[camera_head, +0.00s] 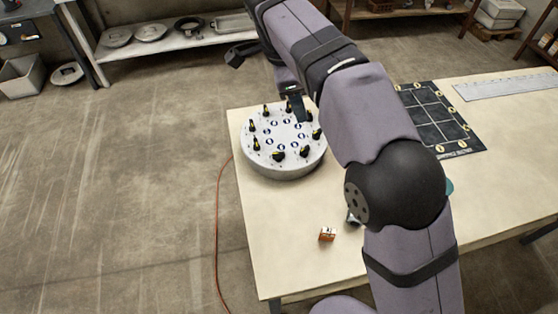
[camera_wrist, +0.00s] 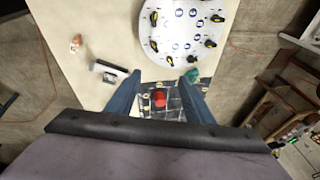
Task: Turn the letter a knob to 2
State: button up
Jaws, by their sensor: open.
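A round pale panel (camera_head: 283,168) stands on the table with a ring of black knobs with yellow marks and an inner ring of blue round labels. In the wrist view the panel (camera_wrist: 185,12) shows at the top, partly cut off. The letters and numbers are too small to read, so I cannot tell which knob is a or where it points. My gripper (camera_head: 298,108) appears over the panel's far right part in the head view. In the wrist view my gripper (camera_wrist: 160,76) is open, with the panel beyond its fingertips and no knob between them.
A black gridded mat (camera_head: 432,115) with round yellow pieces and a ruler (camera_head: 507,85) lie at the right. A red cylinder (camera_wrist: 159,98) shows between the fingers, below. The table's front left is clear.

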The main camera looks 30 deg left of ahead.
jog(key=s+d+f+n, duration=0.2)
jog(key=s+f+n, duration=0.1)
jog(key=f+n, duration=0.25)
jog(key=n+y, duration=0.4)
jog(key=n, duration=0.8)
send_near(279, 153)
jog(key=shift+w+a+f+n, duration=0.2)
jog(key=shift+a+f+n, duration=0.1)
jog(key=shift+f+n, duration=0.15)
jog(key=shift+p+x, duration=0.75)
jog(key=shift+x, duration=2.9)
jog(key=shift+d, duration=0.15)
